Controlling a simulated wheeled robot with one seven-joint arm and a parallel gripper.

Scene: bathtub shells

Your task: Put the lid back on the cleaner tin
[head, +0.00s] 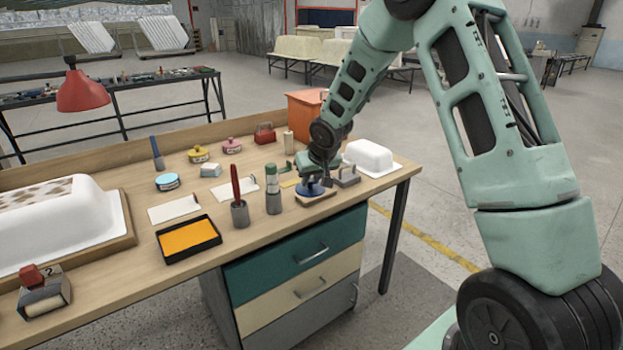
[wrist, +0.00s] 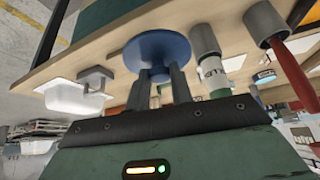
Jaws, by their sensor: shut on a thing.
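A dark blue round lid (head: 311,188) is at the right part of the bench, at or just above a small wooden board (head: 318,197); I cannot tell whether it touches. My gripper (head: 314,180) points down and is shut on the lid. In the wrist view the lid (wrist: 158,47) is a broad blue disc at the fingertips of my gripper (wrist: 163,75). A low round tin (head: 168,182) with a pale blue top and a white label stands on the left middle of the bench. It shows no knob on top. It appears to be the cleaner tin; its label is unreadable.
A yellow tin (head: 198,154) and a pink tin (head: 232,146) stand behind. An orange tray (head: 188,238) lies in front.

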